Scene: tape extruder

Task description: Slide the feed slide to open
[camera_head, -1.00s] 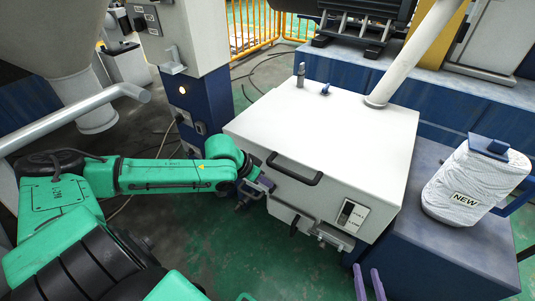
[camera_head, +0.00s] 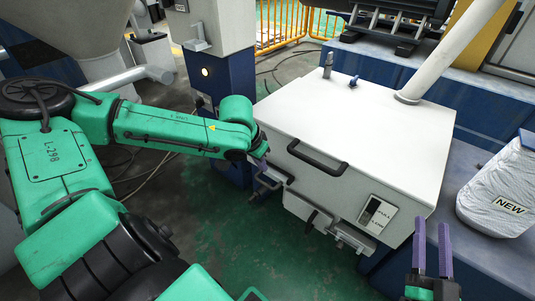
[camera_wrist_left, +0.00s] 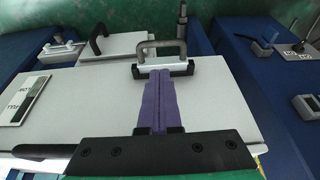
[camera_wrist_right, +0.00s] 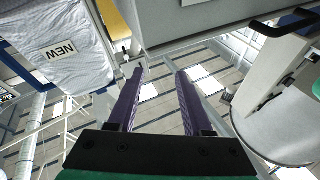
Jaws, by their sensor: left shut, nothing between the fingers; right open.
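A small white block with a grey U-shaped handle (camera_wrist_left: 162,50), apparently the feed slide, juts from the left side of the white machine box (camera_head: 355,130). It also shows in the head view (camera_head: 268,186), partly behind my gripper. My left gripper (camera_head: 262,166) is shut and empty beside it. In the left wrist view its purple fingertips (camera_wrist_left: 161,73) reach the block's near edge, in line with the handle; I cannot tell whether they touch. My right gripper (camera_head: 432,240) is open and empty, fingers up, right of the box; its fingers (camera_wrist_right: 155,75) stand apart.
A white bag marked NEW (camera_head: 505,190) stands on the blue bench at right. Open green floor (camera_head: 230,240) lies before the box.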

